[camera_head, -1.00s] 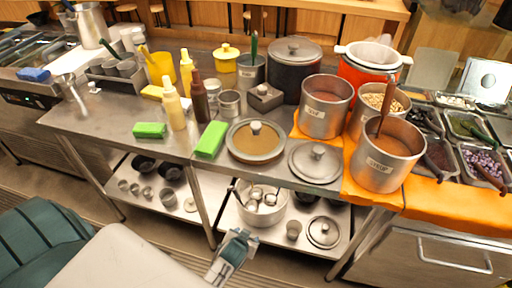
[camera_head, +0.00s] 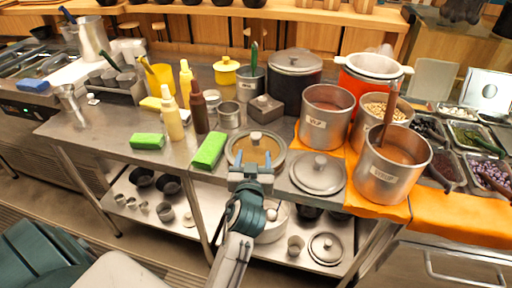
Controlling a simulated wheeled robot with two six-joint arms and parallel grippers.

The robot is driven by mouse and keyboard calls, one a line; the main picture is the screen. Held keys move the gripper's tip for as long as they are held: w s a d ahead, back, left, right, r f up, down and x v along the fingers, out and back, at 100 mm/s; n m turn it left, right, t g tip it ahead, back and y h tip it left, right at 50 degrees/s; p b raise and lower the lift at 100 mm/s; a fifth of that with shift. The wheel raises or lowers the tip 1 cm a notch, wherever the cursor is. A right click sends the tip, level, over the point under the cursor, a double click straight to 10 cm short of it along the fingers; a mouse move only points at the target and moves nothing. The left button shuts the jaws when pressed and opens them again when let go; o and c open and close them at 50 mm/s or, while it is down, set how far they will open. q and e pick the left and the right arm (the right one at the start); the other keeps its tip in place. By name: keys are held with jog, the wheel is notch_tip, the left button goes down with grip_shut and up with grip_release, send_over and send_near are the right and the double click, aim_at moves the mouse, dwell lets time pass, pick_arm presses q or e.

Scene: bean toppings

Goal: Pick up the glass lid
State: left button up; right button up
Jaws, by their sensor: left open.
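The glass lid (camera_head: 272,143) has a metal rim, a see-through brownish top and a pale knob. It lies flat near the front edge of the steel table. My left gripper (camera_head: 251,166) is open and empty at the lid's front edge, with its fingers pointing toward the knob. It hides the front part of the lid. I cannot tell whether the fingers touch the rim. My right gripper is not in view.
A metal lid (camera_head: 318,174) lies just right of the glass lid. A green sponge (camera_head: 209,149) lies left of it, and a grey box (camera_head: 265,109) stands behind. Metal pots (camera_head: 326,115) and a syrup pot (camera_head: 390,168) stand at the right.

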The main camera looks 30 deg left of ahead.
aim_at(255, 139)
pick_arm(q)
jog(key=x, duration=0.4)
jog(key=shift+w+a+f+p, duration=0.1)
jog(key=shift+w+a+p, duration=0.1)
jog(key=shift+w+p, duration=0.15)
jog(key=shift+w+a, duration=0.1)
jog(key=shift+w, duration=0.1)
jog(key=p+x, duration=0.1)
jog(key=x, duration=0.1)
jog(key=p+x, duration=0.1)
jog(key=x, duration=0.1)
jog(key=shift+w+a+f, duration=0.2)
jog(key=shift+w+f, duration=0.05)
jog(key=shift+d+r, duration=0.1)
grip_shut()
